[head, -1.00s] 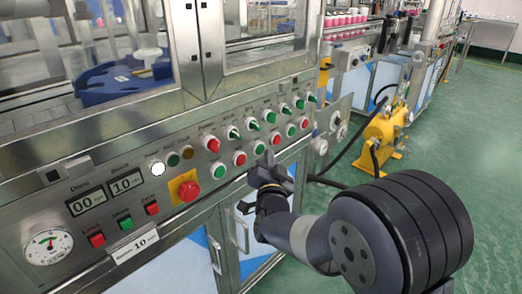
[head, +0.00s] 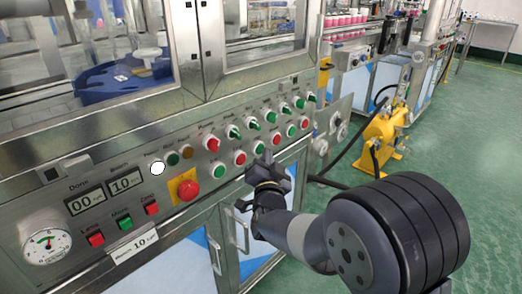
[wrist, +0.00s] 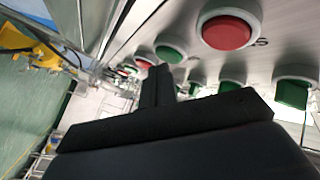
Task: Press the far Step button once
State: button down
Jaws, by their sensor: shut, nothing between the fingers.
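The slanted steel control panel (head: 130,180) carries a lower row of alternating green and red push buttons, running away from me to the right. Their labels are too small to read, so I cannot tell which one is the far Step button. The row includes a green button (head: 259,147), a red button (head: 276,138) and, farther along, another green button (head: 291,131). My gripper (head: 268,158) is shut and empty, just in front of and below the middle of this row. In the wrist view its dark fingers (wrist: 158,85) point along the row; contact with a button cannot be made out.
Switches (head: 252,123) line the panel above the buttons. A red emergency knob (head: 188,190) on a yellow plate sits nearer, to the left. Cabinet doors with handles (head: 243,232) lie below. A yellow pump (head: 382,135) stands on the open green floor at right.

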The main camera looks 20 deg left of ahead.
jog(key=shift+w+a, duration=0.1)
jog(key=shift+a, duration=0.3)
dwell(0.3)
jog(key=shift+d, duration=0.1)
jog(key=shift+s+d+b, duration=0.3)
jog(key=shift+d+b, duration=0.35)
jog(key=shift+d, duration=0.1)
jog(key=d+b, duration=0.1)
jog(key=s+d, duration=0.1)
jog(key=d, duration=0.1)
jog(key=s+d+b, duration=0.1)
jog(key=shift+d+b, duration=0.25)
jog(key=shift+b, duration=0.05)
jog(key=shift+w+a, duration=0.1)
dwell(0.7)
